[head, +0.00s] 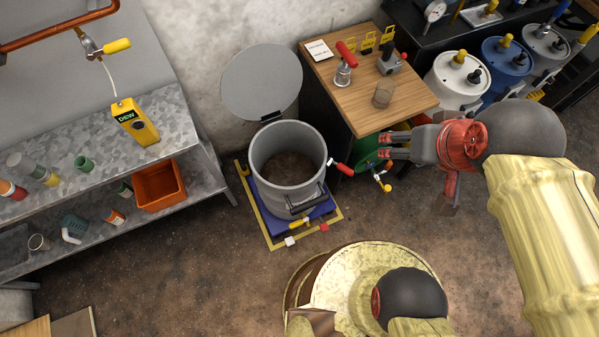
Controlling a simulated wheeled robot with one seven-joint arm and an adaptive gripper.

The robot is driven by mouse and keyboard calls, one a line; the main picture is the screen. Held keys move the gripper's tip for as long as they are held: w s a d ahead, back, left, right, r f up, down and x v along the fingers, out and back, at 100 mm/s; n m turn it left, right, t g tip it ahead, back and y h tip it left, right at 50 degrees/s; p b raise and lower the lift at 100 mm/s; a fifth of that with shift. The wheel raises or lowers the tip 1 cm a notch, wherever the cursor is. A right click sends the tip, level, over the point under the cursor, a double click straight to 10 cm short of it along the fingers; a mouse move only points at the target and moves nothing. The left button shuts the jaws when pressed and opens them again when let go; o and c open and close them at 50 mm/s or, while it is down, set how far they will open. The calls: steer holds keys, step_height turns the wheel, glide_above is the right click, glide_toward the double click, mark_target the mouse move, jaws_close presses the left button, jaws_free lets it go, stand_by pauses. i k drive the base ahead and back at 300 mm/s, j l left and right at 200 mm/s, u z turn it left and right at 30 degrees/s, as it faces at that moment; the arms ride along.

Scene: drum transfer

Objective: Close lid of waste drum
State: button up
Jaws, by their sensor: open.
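The waste drum (288,168) is an open grey cylinder on a blue pad on the floor, with a dark inside and a black handle on its front. Its round grey lid (262,82) stands raised at the drum's back, leaning toward the wall, with a dark hinge piece at its lower edge. My gripper (384,146) is open and empty, to the right of the drum and apart from both drum and lid. Its fingers point left, in front of the wooden table's near edge. A red-handled part (341,168) sits at the drum's right side.
A wooden table (412,98) with a red-handled valve, a glass and cards stands behind right. A green container (368,163) with a yellow-knobbed tap is under my gripper. A metal shelf (180,122) with a yellow box and orange bin stands left. Floor in front of the drum is partly clear.

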mark_target(261, 80)
steer(key=k+j+u, duration=0.2)
steer(key=k, duration=0.15)
steer(key=k+j+u, duration=0.25)
steer(key=j, duration=0.1)
steer(key=i+j, duration=0.2)
steer(key=j, duration=0.2)
steer(key=i+j, duration=0.25)
steer(key=i+j+z, duration=0.1)
steer(key=j, duration=0.4)
steer(key=i+j, duration=0.55)
steer(key=j, duration=0.25)
steer(key=i+j, duration=0.15)
steer(key=i, duration=0.15)
steer(key=i+j, duration=0.1)
steer(key=i, duration=0.2)
steer(key=z, duration=0.05)
